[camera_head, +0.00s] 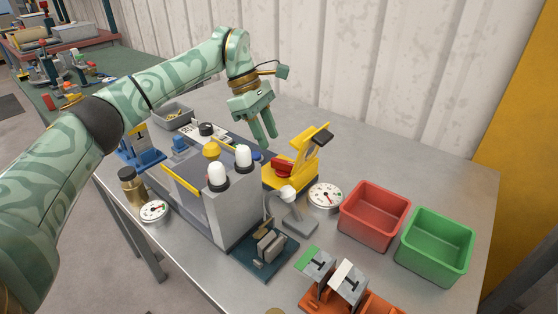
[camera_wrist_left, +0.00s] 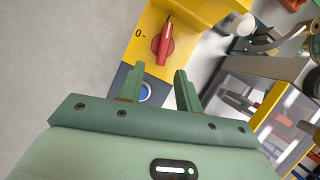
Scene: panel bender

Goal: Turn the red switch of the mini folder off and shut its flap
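The yellow mini folder (camera_head: 289,175) stands on the steel table, right of the grey machine. Its red switch (camera_head: 283,168) is on its front left side and also shows in the left wrist view (camera_wrist_left: 163,43). There the long handle runs roughly upright, and the "0" mark lies to its left, not in line with it. My left gripper (camera_head: 265,142) is open and empty, fingers pointing down just above and left of the switch. My right gripper is out of view.
The grey machine with white domes (camera_head: 217,176) stands close left of the folder. A gauge (camera_head: 325,196), a small lamp-like stand (camera_head: 290,208), a red bin (camera_head: 374,215) and a green bin (camera_head: 437,246) lie to the right. The table behind the folder is clear up to the wall.

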